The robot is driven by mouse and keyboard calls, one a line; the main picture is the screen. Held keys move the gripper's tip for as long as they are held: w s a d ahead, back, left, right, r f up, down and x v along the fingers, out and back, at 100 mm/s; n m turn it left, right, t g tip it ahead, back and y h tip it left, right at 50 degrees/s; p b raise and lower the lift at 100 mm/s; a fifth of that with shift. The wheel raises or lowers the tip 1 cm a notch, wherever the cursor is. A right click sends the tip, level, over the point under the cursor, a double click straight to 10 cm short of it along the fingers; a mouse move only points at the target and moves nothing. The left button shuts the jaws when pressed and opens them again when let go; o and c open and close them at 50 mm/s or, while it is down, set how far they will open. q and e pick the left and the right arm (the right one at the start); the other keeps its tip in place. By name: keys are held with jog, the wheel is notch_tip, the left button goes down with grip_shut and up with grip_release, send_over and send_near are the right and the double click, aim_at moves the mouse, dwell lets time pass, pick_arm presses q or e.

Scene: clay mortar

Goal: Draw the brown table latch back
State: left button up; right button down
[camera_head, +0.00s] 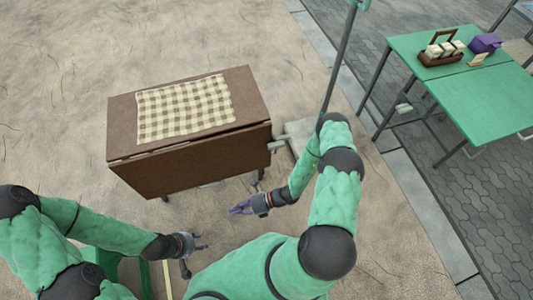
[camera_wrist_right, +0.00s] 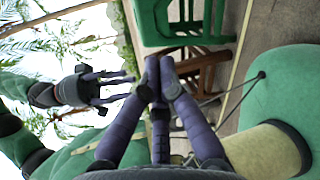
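The brown table (camera_head: 190,155) stands in the middle of the head view, with its front leaf hanging down and a checkered cloth on top. A small pale fitting (camera_head: 278,144) sticks out at its right end; I cannot tell whether it is the latch. My right gripper (camera_head: 239,208) is in front of the table's lower right part, apart from it. In the right wrist view its fingers (camera_wrist_right: 158,82) come together with nothing between them. My left gripper (camera_head: 197,256) is open and empty, lower and to the left; it also shows in the right wrist view (camera_wrist_right: 128,84).
Green tables (camera_head: 485,100) stand on the paving at the right, with a brown carrier (camera_head: 440,58) and a purple box (camera_head: 484,43). A dark pole (camera_head: 339,58) rises from a pale base beside the brown table. Sandy ground lies open to its left.

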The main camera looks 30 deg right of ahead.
jog(key=w+d+f+m+t+h, duration=0.2)
jog(key=w+d+m+t+h, duration=0.2)
jog(key=w+d+m+t, duration=0.4)
jog(key=m+t+h, duration=0.5)
jog(key=m+h, duration=0.3)
jog(key=m, duration=0.2)
send_near(260, 145)
jog(key=s+a, duration=0.3)
jog(key=s, duration=0.1)
jog(key=shift+s+a, duration=0.25)
jog(key=w, duration=0.3)
jog(key=w+b, duration=0.1)
jog(key=w, duration=0.2)
jog(key=w+a+b, duration=0.1)
jog(key=w, duration=0.2)
jog(key=shift+w+a+f, duration=0.1)
jog(key=shift+w, duration=0.3)
jog(key=d, duration=0.1)
jog(key=d+b, duration=0.1)
jog(key=d, duration=0.1)
jog(key=shift+s, duration=0.25)
jog(key=shift+s+d, duration=0.15)
jog(key=shift+d, duration=0.35)
